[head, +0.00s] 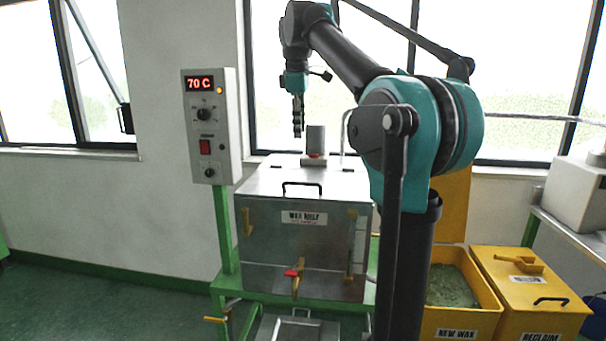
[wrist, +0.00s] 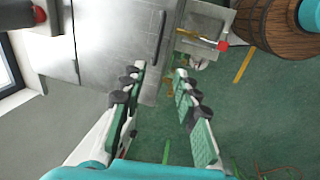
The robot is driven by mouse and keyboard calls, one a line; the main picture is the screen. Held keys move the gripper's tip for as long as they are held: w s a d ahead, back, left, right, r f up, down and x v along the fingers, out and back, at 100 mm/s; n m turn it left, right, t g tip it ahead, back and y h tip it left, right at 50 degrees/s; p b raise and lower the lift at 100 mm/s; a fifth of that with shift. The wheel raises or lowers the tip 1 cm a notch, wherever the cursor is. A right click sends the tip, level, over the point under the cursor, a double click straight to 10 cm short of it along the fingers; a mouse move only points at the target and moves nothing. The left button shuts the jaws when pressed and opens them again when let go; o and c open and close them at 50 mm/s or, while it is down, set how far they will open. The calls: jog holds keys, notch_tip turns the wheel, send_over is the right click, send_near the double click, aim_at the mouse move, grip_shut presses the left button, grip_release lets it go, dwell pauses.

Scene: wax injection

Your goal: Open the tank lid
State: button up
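The steel wax tank (head: 265,245) stands on a green frame in the head view, with a "WAX MELT" label on its front. Its flat lid (head: 262,180) lies shut on top, with a black bar handle (head: 302,186) near the front edge. My gripper (head: 298,132) hangs fingers-down above the lid, apart from it. In the wrist view the lid (wrist: 108,35) fills the upper left, and its handle (wrist: 159,42) lies just beyond the fingertips. My gripper (wrist: 160,70) is open there, with nothing between its fingers.
A grey cylinder (head: 316,140) stands on the tank top near the back. A control box (head: 208,127) reading 70 C is on a green post at left. A red-handled tap (head: 293,273) is on the tank front. Yellow bins (head: 540,300) stand at right. Floor at left is clear.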

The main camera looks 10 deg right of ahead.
send_near(301, 184)
jog(key=f, duration=0.2)
jog(key=w+f, duration=0.1)
jog(key=f, duration=0.4)
jog(key=shift+w+d, duration=0.25)
jog(key=shift+w, duration=0.1)
jog(key=shift+c, duration=0.6)
grip_shut()
